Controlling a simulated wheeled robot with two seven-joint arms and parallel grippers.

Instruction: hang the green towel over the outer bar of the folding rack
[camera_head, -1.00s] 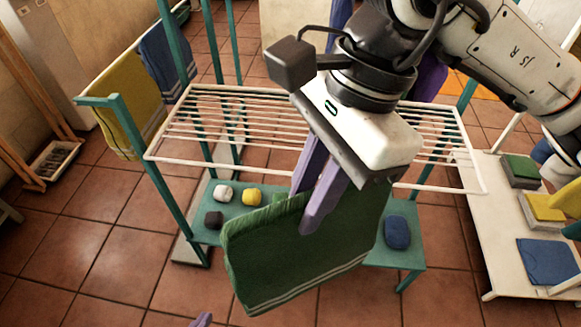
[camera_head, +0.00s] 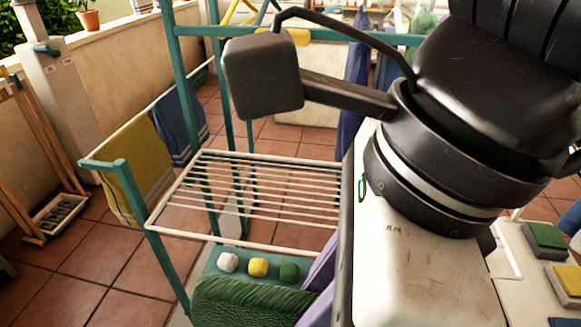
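The green towel (camera_head: 245,302) shows at the bottom edge, below and in front of the folding rack's front rail; its lower part is cut off. The folding rack (camera_head: 255,245) has teal posts and a white slatted top. A white bar along its left side carries a yellow towel (camera_head: 140,160) and a blue towel (camera_head: 182,120). My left gripper is not in view.
A wooden frame and a tray of dark items (camera_head: 60,212) are at the left. My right arm hides the rack's right side.

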